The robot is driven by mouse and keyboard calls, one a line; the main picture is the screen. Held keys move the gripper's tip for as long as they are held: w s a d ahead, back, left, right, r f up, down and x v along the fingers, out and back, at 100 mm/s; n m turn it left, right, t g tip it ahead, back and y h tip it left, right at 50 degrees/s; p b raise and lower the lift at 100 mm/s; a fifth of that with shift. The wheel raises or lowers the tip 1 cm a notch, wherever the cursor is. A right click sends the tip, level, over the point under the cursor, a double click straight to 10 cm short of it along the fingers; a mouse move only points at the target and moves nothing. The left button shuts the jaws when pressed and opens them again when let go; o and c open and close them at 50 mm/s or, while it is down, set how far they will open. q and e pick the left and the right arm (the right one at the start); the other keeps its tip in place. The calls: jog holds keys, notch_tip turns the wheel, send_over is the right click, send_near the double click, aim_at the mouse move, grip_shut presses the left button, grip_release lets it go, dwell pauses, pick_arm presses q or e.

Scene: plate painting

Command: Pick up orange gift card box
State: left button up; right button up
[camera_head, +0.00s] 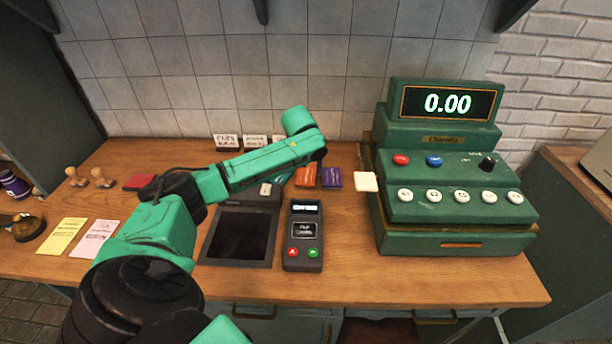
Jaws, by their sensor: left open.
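The orange gift card box (306,177) lies flat on the wooden counter, behind the dark card terminal. My left arm (262,166) reaches in from the lower left, and its teal end (298,121) stands just above and behind the orange box in the picture. The fingers of my left gripper are mostly hidden by the arm, and I see nothing held. The arm covers part of the space at the box's left. A purple box (332,177) lies close to the right of the orange one. My right gripper is not in view.
A green cash register (455,190) stands at the right with a white square block (366,182) by its left side. A card terminal (304,236) and dark screen device (239,238) sit in front. A red box (139,182), stamps and paper cards lie left.

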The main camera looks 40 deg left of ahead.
aim_at(306, 179)
pick_arm(q)
jog(key=p+x, duration=0.1)
jog(key=x, duration=0.4)
jog(key=shift+w+f, duration=0.15)
jog(key=shift+w, duration=0.1)
jog(key=shift+w+f, duration=0.15)
jog(key=shift+f, duration=0.25)
jog(key=c, duration=1.2)
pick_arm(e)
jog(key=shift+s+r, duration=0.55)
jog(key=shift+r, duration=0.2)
pick_arm(q)
jog(key=shift+r, duration=0.1)
jog(key=shift+c, duration=0.2)
